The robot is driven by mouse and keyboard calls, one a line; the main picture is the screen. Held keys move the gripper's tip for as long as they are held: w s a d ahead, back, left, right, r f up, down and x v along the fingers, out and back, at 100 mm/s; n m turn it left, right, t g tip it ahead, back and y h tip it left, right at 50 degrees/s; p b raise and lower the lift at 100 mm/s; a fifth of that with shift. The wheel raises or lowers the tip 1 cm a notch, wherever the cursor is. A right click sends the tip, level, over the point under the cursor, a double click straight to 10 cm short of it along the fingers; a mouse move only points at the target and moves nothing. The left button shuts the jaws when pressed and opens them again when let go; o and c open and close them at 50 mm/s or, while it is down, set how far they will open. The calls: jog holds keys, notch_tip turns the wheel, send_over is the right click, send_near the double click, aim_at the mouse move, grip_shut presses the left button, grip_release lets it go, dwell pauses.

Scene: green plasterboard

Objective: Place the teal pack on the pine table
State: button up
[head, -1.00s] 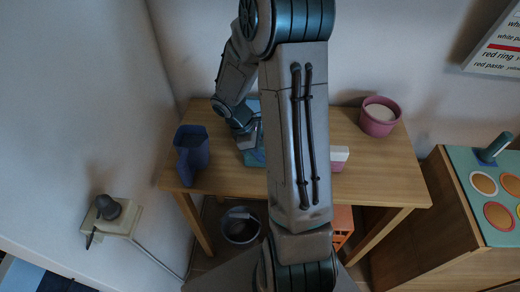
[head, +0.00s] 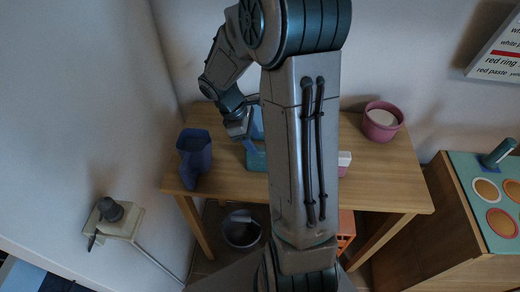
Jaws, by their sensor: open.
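The pine table (head: 390,185) stands against the back wall. A teal thing, which looks like the teal pack (head: 257,160), shows on the tabletop just left of my upper arm. My arm hides its right side. My gripper (head: 248,143) is open, pointing down just above and beside the teal thing. Whether it touches the teal thing cannot be told.
A dark blue jug (head: 194,157) stands at the table's left end. A pink pot (head: 381,121) with white contents stands at the back right. A pink and white block (head: 344,161) is partly hidden by my arm. The tabletop's front right is clear.

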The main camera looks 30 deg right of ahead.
jog(key=v, duration=0.4)
jog(key=shift+s+a+r, duration=0.1)
jog(key=shift+a+r, duration=0.15)
jog(key=shift+r, duration=0.3)
jog(key=s+a+r+m+t+y, duration=0.2)
jog(key=s+a+r+m+t, duration=0.1)
jog(key=s, duration=0.4)
jog(key=s+a+r+m+t+y, duration=0.1)
jog(key=s+a+r+m+t, duration=0.1)
jog(key=s+a+r+m, duration=0.3)
jog(key=shift+s+a+m+t+y, duration=0.15)
jog(key=shift+s+m+t+y, duration=0.25)
jog(key=shift+s+m, duration=1.05)
jog(key=shift+w, duration=0.15)
